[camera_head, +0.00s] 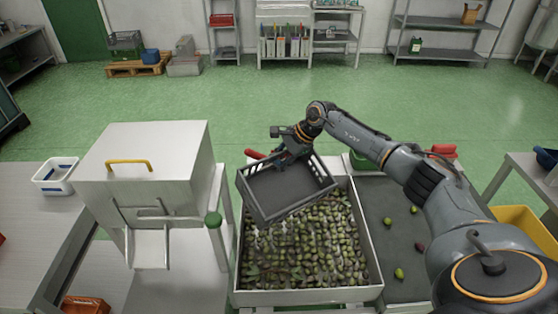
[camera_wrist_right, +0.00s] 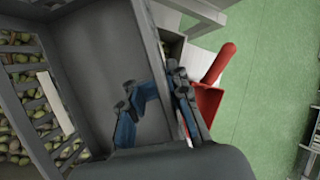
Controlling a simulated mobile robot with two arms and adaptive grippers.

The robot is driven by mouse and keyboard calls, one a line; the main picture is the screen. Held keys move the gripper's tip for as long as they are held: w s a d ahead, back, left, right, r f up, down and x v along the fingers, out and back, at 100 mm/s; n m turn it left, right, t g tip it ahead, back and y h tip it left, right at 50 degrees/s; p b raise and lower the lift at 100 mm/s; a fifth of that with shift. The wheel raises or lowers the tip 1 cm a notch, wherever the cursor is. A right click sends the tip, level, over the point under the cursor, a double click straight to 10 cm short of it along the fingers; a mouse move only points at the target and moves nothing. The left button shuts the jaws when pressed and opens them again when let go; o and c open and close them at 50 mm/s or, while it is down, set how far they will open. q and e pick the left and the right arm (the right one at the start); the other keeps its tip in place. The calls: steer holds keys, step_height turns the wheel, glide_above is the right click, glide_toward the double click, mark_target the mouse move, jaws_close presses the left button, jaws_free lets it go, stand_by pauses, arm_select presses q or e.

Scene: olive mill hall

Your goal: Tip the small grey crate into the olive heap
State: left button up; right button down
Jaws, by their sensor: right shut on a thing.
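The small grey crate (camera_head: 285,190) hangs tilted above the back part of the olive heap (camera_head: 300,246). Its inside looks empty in the head view, and its slatted side shows in the right wrist view (camera_wrist_right: 98,75). My right gripper (camera_head: 288,152) is shut on the crate's far wall; its blue fingers also show there in the wrist view (camera_wrist_right: 150,105). The heap of green and dark olives lies in a shallow metal tray (camera_head: 310,297) below. Whether the crate touches the heap, I cannot tell. My left gripper is not in view.
A metal hopper with a yellow handle (camera_head: 128,163) stands left of the tray. A red scoop (camera_wrist_right: 212,85) lies behind the crate. Several loose olives lie on the dark surface (camera_head: 375,222) at the right. A white bin (camera_head: 58,176) stands at far left.

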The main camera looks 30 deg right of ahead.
mark_target(277, 176)
step_height(277, 176, down, 6)
steer(key=m+g+b, duration=0.1)
steer(key=g+b, duration=0.3)
steer(key=b, duration=0.3)
steer(key=shift+s+f+b, duration=0.1)
steer(key=shift+f+b, duration=0.05)
steer(key=shift+b, duration=0.2)
step_height(277, 176, up, 5)
steer(key=p, duration=0.3)
steer(key=shift+s, duration=0.15)
steer(key=shift+r, duration=0.25)
